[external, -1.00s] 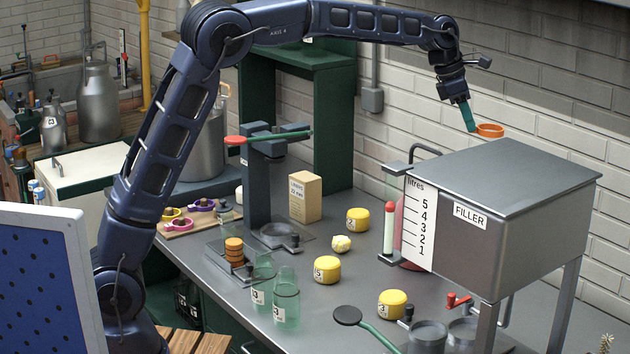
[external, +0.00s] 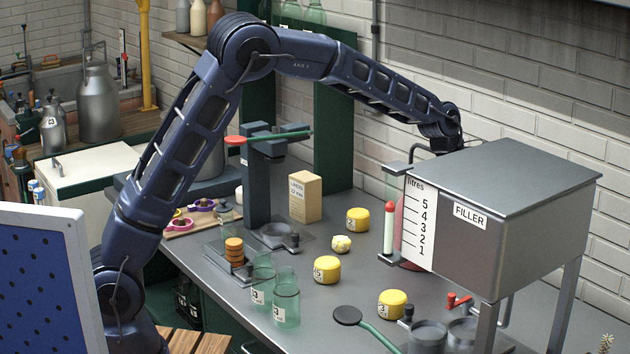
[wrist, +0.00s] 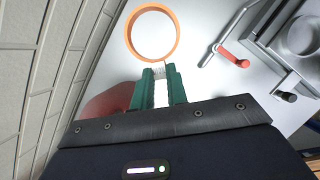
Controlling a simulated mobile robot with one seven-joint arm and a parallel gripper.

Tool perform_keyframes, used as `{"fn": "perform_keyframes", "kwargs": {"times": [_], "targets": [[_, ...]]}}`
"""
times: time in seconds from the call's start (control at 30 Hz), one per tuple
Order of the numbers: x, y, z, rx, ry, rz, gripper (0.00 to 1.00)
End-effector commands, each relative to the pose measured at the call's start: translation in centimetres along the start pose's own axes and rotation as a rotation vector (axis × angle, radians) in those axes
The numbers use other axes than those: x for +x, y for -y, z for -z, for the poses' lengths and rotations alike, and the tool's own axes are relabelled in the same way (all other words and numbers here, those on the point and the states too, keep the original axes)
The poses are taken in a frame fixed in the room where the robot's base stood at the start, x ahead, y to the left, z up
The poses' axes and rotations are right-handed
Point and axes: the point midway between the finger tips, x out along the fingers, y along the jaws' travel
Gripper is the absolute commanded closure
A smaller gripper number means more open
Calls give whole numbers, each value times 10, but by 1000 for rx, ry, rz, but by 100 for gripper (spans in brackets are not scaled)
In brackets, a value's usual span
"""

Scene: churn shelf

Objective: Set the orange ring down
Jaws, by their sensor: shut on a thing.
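In the wrist view the orange ring (wrist: 178,36) is seen open-faced, just beyond my fingertips. My gripper (wrist: 160,72), with green fingers, is closed on the near edge of its band. Light grey surface shows through and around the ring. I cannot tell whether the ring touches that surface or hangs above it. In the external view my gripper and the ring are hidden behind the grey filler box (external: 490,190); only my wrist shows above its back left edge.
A red-handled lever (wrist: 232,56) and a grey metal fitting (wrist: 300,40) lie right of the ring. A reddish round thing (wrist: 108,103) is left of my fingers. The brick wall (wrist: 35,70) is close on the left. Yellow pots (external: 327,269) and green glasses (external: 286,303) stand on the bench.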

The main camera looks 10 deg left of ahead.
Motion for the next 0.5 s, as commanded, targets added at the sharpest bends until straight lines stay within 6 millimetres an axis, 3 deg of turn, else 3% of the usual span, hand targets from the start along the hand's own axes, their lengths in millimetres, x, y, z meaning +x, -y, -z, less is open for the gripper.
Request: {"fn": "perform_keyframes", "kwargs": {"times": [0.5], "targets": [[102,1,43,-2,-4,3,100]]}}
